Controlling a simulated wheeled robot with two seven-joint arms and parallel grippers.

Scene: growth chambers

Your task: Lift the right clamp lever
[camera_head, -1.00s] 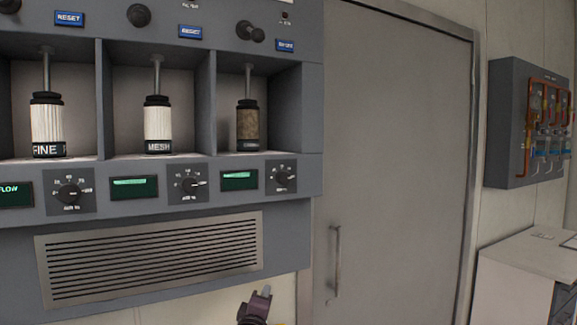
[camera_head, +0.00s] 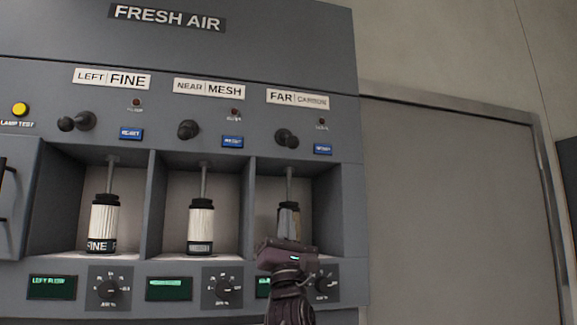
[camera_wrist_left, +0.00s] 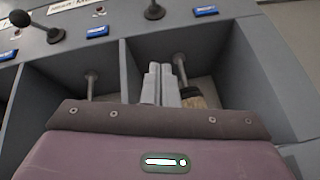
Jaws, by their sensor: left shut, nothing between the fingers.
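The right clamp lever is a black knobbed lever (camera_head: 287,138) above the right bay, under the FAR CARBON label. It also shows at the top of the left wrist view (camera_wrist_left: 154,12). My left gripper (camera_head: 289,212) is in front of the right bay, below the lever and apart from it. Its pale fingers (camera_wrist_left: 161,85) are together and empty. The right bay's brown cartridge (camera_wrist_left: 192,98) shows beside the fingers in the wrist view and is mostly hidden behind the gripper in the head view. My right gripper is not in view.
The middle lever (camera_head: 188,130) and left lever (camera_head: 77,121) sit above bays with white cartridges (camera_head: 201,225) (camera_head: 104,222). A blue button (camera_head: 323,149) is just right of the right lever. Bay dividers and a dial (camera_head: 325,284) are near the gripper. A grey door (camera_head: 450,210) stands at right.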

